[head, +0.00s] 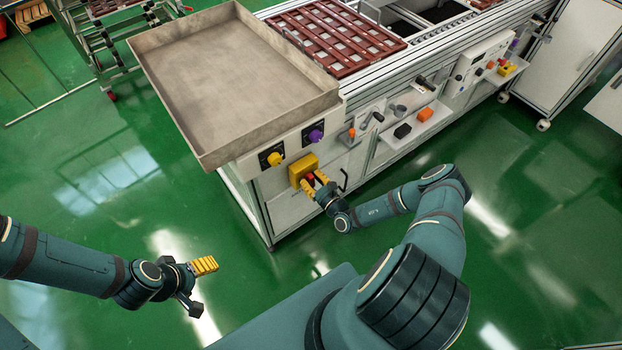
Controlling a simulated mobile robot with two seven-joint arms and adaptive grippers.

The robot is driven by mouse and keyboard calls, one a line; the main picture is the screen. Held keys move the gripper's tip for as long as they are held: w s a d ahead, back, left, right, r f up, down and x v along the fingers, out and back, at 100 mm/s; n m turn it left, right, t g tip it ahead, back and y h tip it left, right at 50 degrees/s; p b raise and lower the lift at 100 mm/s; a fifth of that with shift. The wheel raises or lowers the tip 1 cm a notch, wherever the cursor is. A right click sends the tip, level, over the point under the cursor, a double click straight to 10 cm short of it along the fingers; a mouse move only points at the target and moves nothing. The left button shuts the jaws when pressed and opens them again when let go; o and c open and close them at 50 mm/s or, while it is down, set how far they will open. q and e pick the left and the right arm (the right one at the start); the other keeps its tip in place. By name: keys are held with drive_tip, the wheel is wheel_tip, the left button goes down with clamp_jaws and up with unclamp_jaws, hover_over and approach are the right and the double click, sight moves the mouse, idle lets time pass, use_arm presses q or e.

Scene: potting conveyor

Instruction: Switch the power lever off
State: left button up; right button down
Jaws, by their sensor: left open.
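A yellow box with a red part (310,177) is on the front of the conveyor machine, below the grey tray; the red part may be the power lever, but its shape and setting are too small to tell. My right gripper (316,181) is right in front of this box, its two yellow fingers apart on either side of the red part. I cannot tell whether they touch it. My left gripper (205,266) is open and empty over the green floor at the lower left, well away from the machine.
A yellow knob (275,159) and a purple knob (316,136) sit on the panel above the box. The large grey tray (172,107) overhangs the machine's left end. Orange and black parts are farther right. The floor in front is clear.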

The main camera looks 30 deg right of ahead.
drive_tip(key=shift+r, duration=0.1)
drive_tip(key=shift+w+a+r+n+p, duration=0.1)
drive_tip(key=shift+a+n+p, duration=0.1)
drive_tip(key=shift+n+p, duration=1)
drive_tip(key=shift+a+n+p, duration=0.15)
drive_tip(key=shift+n+p, duration=1.05)
drive_tip(key=shift+n, duration=0.5)
drive_tip(key=shift+f, duration=0.2)
drive_tip(key=c, duration=0.9)
unclamp_jaws()
drive_tip(key=shift+f, duration=0.1)
